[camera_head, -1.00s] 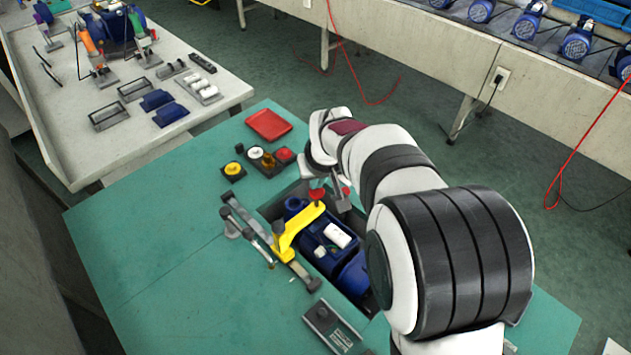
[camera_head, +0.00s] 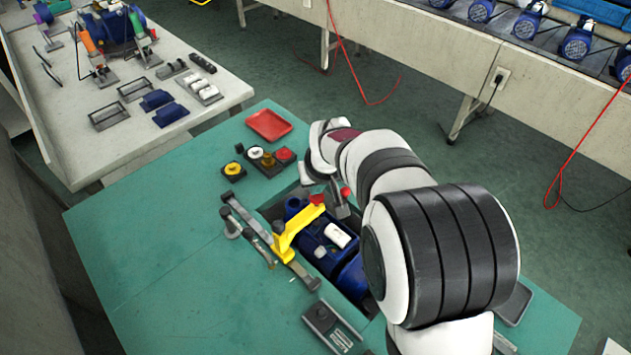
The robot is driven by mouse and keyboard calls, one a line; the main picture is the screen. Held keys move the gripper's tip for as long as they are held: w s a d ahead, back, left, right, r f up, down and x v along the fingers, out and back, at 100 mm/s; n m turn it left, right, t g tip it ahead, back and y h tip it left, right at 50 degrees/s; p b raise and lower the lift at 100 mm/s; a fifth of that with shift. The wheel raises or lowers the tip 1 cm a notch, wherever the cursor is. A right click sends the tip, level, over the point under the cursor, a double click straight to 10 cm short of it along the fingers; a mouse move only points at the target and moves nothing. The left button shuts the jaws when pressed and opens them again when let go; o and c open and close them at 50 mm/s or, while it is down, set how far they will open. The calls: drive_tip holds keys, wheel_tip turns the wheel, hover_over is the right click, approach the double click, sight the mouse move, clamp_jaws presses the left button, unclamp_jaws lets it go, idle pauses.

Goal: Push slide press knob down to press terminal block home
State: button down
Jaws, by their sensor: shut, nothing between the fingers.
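The yellow slide press (camera_head: 287,234) stands at the left edge of the recess in the green bench, its arm reaching over the blue pump housing (camera_head: 352,272). Its red knob (camera_head: 317,199) is at the upper right end of that arm. A white block, apparently the terminal block (camera_head: 338,236), lies in the housing; its seating depth cannot be judged. My gripper (camera_head: 306,180) is shut and empty. Its small visible tip is just above and left of the red knob, seemingly apart from it. My wrist hides most of the gripper.
A second red knob (camera_head: 346,193) on a grey piece stands right of the press. Grey levers (camera_head: 246,226) lie to its left. A button box (camera_head: 270,160) and a red tray (camera_head: 269,125) are behind. A grey device (camera_head: 332,327) sits in front. The bench's left side is clear.

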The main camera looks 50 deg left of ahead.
drive_tip(key=shift+f, duration=0.6)
idle(0.4)
drive_tip(key=shift+f, duration=0.2)
idle(0.3)
wheel_tip(320, 180, up, 11)
idle(1.7)
